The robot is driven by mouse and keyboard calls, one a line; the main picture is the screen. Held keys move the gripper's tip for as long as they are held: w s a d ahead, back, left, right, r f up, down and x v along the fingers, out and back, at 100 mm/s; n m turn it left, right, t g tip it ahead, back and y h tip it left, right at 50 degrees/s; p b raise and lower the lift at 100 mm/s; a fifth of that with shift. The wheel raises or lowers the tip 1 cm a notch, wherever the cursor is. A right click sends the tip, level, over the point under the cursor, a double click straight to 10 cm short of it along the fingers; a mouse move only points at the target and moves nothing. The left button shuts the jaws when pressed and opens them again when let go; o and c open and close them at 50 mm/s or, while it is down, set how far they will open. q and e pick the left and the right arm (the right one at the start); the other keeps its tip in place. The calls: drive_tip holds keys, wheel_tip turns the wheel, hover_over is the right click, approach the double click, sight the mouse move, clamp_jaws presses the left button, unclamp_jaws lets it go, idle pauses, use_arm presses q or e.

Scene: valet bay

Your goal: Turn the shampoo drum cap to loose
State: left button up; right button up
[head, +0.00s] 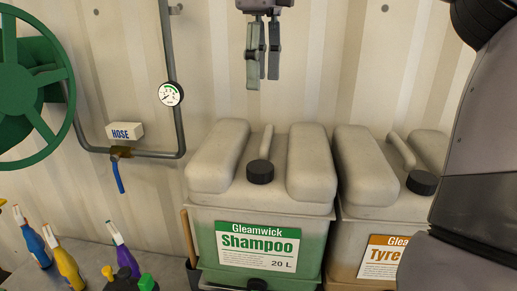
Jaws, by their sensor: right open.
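The shampoo drum (257,252) is a pale drum with a green label reading Gleamwick Shampoo 20 L, standing at the centre bottom of the head view. Its black cap (260,172) sits on top, in the dip between two raised shoulders, in front of a pale handle. Whether the cap is tight or loose cannot be seen. My right gripper (262,78) hangs fingers-down at the top of the view, above and apart from the cap. It is open, with nothing between its fingers. My left gripper is not in view.
A tyre drum (365,190) with its own black cap (422,182) stands close on the right, partly hidden by my arm. On the left are a green wheel (68,75), a pipe with a gauge (171,94), a blue-handled tap (118,175) and several spray bottles (67,267).

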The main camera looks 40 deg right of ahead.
sight(260, 166)
drive_tip(key=f, duration=0.5)
drive_tip(key=f+p, duration=0.1)
drive_tip(key=f, duration=0.5)
drive_tip(key=f+p, duration=0.1)
drive_tip(key=f, duration=0.4)
drive_tip(key=shift+s+a+f, duration=0.15)
drive_tip(key=shift+s+f, duration=0.05)
drive_tip(key=shift+s, duration=0.05)
drive_tip(key=shift+f, duration=0.25)
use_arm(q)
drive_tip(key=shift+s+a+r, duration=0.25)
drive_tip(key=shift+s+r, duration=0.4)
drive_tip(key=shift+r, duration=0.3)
use_arm(e)
drive_tip(key=shift+f, duration=0.15)
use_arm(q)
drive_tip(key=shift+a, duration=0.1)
use_arm(e)
drive_tip(key=c, duration=0.9)
